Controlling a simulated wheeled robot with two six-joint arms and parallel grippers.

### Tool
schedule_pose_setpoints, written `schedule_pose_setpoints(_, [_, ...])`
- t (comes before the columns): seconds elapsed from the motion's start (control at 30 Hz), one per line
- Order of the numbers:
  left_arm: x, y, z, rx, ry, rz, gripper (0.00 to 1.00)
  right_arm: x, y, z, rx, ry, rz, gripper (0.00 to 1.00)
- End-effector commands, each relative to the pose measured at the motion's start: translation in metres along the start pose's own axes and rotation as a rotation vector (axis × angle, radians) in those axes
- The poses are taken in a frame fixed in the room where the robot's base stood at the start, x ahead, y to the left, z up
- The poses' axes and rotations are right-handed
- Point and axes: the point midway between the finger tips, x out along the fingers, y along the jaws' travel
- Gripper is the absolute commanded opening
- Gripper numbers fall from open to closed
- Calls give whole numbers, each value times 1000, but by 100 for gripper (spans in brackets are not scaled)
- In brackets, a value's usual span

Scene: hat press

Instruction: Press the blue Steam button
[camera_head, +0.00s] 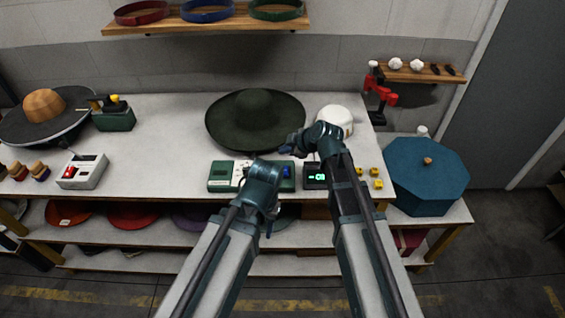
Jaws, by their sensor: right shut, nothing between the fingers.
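A green control box (222,176) stands at the front edge of the white table, partly hidden behind my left arm. A blue patch (288,178) shows at its right part, between my two arms; I cannot tell whether it is the Steam button or a screen. My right gripper (287,149) is shut and empty, above and behind the box, in front of the dark hat's brim. My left gripper (268,228) is low, at the table's front edge, mostly hidden by its own wrist; its jaws cannot be made out.
A dark green wide-brimmed hat (252,115) lies behind the box. A black display with green digits (316,177) is to its right, with small yellow blocks (375,172) beyond. A white rounded object (334,116) stands behind my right arm. A teal octagonal box (427,172) is far right.

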Motion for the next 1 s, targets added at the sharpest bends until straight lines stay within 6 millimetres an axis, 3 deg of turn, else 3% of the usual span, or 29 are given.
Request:
schedule_pose_setpoints(0.17, [-7, -1, 0, 0, 0, 0, 49, -4, 15, -4, -42, 16, 29, 0])
schedule_pose_setpoints(0.63, [-3, 0, 0, 0, 0, 0, 49, -2, 13, -2, -45, 16, 31, 0])
schedule_pose_setpoints(1.0, [31, 3, -2, 0, 0, 0, 49, 23, -3, 16, -44, 16, 30, 0])
